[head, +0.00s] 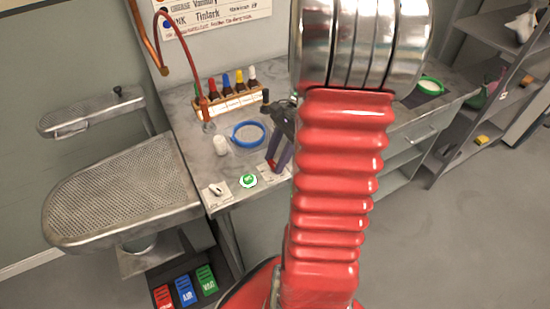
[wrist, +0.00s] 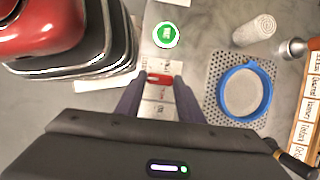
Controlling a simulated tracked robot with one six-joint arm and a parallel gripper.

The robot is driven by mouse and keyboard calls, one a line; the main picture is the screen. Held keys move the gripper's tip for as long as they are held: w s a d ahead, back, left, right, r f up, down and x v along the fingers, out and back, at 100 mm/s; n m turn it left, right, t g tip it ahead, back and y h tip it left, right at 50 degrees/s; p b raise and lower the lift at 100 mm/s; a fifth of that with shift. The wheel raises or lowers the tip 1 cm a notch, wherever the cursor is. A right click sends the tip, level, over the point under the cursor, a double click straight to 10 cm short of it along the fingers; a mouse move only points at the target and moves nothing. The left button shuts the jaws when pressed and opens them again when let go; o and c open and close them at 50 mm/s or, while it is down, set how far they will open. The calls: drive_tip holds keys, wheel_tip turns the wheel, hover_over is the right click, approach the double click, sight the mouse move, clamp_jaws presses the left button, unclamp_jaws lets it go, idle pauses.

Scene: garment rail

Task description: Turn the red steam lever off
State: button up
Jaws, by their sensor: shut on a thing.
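The red steam lever (wrist: 160,79) is a short red bar on a white labelled plate (wrist: 158,108) in the wrist view. It lies crosswise between the fingertips of my gripper (wrist: 159,83), which is shut on it. In the head view, my gripper (head: 275,164) reaches down to the front edge of the worktop, and a bit of red shows at its tips. My arm hides part of the worktop there. The lever's marked positions are too small to read.
A green button (head: 248,181) sits beside the lever plate. A blue ring (head: 249,134), a white cylinder (head: 220,145) and a rack of bottles (head: 228,104) stand close by. A perforated ironing board (head: 125,190) is at left. Shelves (head: 480,90) stand at right.

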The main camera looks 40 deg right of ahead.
drive_tip(key=o, duration=1.1)
drive_tip(key=shift+d, duration=0.1)
drive_tip(key=shift+c, duration=0.2)
drive_tip(key=v, duration=1.3)
drive_tip(key=shift+r, duration=0.35)
drive_tip(key=shift+d, duration=0.1)
drive_tip(key=s+a+r+n+t+h, duration=0.1)
drive_tip(key=a+r+n+t+h, duration=0.1)
drive_tip(key=a+n, duration=0.8)
drive_tip(key=s+a+r+n+t+h, duration=0.1)
drive_tip(key=a+r+n+t+h, duration=0.1)
drive_tip(key=a+n, duration=0.9)
drive_tip(key=a, duration=0.9)
drive_tip(key=shift+s, duration=0.35)
